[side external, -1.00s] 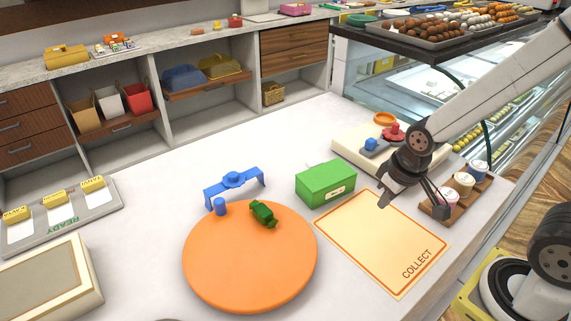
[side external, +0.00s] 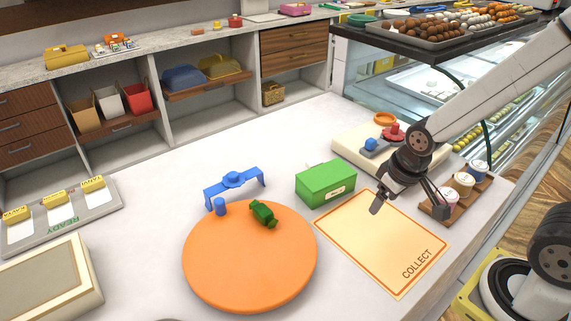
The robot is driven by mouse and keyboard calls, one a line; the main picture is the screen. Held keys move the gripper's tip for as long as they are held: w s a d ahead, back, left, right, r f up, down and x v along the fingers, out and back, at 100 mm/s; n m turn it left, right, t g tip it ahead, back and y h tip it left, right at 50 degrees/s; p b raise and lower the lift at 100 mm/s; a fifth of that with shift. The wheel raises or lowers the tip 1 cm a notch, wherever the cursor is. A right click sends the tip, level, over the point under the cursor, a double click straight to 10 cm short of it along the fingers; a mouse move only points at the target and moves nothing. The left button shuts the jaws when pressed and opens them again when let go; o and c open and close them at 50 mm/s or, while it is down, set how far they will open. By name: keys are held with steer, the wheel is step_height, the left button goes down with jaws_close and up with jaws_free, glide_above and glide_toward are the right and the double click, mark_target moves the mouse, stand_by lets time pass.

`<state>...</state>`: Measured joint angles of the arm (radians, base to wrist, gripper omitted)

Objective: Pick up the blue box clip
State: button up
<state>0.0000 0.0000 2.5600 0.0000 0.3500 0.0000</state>
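The blue box clip (side external: 235,182) is a blue bracket with a round knob in its middle and bent-down ends. It stands on the white counter just behind the orange round board, left of the green box. My gripper (side external: 410,208) is at the right, above the collect mat and well apart from the clip. Its two fingers look spread, with nothing visible between them. The right finger shows in front of the small cup tray.
A green box (side external: 325,182) stands between clip and gripper. The collect mat (side external: 365,240) is empty. The cup tray (side external: 438,213) is at the right.

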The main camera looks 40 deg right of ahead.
mark_target(234, 174)
steer(key=w+a+r+m, duration=0.1)
steer(key=w+a+m, duration=0.1)
steer(key=w+m, duration=0.2)
steer(key=w+a+r+m+y, duration=0.1)
steer(key=w+a+m, duration=0.1)
steer(key=w+m, duration=0.3)
steer(key=w+a+r+m, duration=0.1)
steer(key=w+a+m, duration=0.2)
steer(key=w+m, duration=0.2)
steer(key=shift+w+r+t, duration=0.3)
steer(key=shift+w+r, duration=0.05)
steer(key=w+a+r+m+y, duration=0.2)
steer(key=w+a+m, duration=0.8)
steer(key=m, duration=0.3)
steer(key=shift+r, duration=0.3)
steer(key=shift+w+f, duration=0.1)
steer(key=shift+w, duration=0.05)
steer(key=shift+x, duration=1.15)
steer(key=shift+a+f, duration=0.1)
